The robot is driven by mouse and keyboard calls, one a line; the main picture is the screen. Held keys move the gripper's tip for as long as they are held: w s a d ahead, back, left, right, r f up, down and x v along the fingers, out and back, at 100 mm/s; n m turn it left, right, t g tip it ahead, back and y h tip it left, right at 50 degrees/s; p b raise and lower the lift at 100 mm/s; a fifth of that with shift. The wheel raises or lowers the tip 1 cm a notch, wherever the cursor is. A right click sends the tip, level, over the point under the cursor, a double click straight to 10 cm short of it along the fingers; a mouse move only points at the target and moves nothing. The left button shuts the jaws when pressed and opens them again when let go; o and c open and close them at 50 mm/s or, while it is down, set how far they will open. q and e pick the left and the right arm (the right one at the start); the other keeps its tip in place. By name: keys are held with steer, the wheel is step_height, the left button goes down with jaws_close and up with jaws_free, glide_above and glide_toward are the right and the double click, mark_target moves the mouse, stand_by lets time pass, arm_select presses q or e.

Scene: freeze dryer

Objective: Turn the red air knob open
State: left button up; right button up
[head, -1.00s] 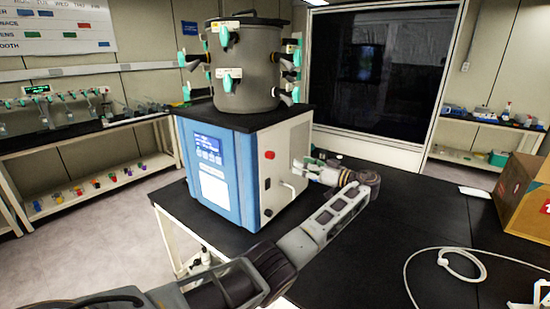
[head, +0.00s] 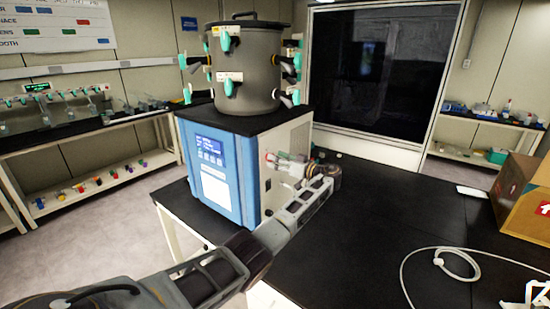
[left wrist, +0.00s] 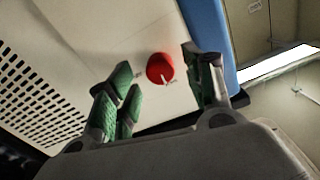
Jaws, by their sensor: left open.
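The red air knob (left wrist: 158,68) is a round red knob on the pale side panel of the freeze dryer (head: 222,178). In the head view, the knob (head: 269,156) is mostly hidden by my left gripper (head: 280,160). My left gripper is open at that panel. In the left wrist view, its green-padded fingers (left wrist: 156,72) stand apart, with the knob showing between them. They do not visibly grip it; whether a finger touches it I cannot tell. My right gripper is not clearly in view.
The dryer stands on a black bench (head: 372,225) with a grey chamber (head: 247,75) and green-handled valves on top. A white cable (head: 440,262) and a cardboard box (head: 522,200) are at the right.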

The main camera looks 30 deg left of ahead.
arm_select(q)
steer(key=shift+a, duration=0.8)
steer(key=c, duration=1.1)
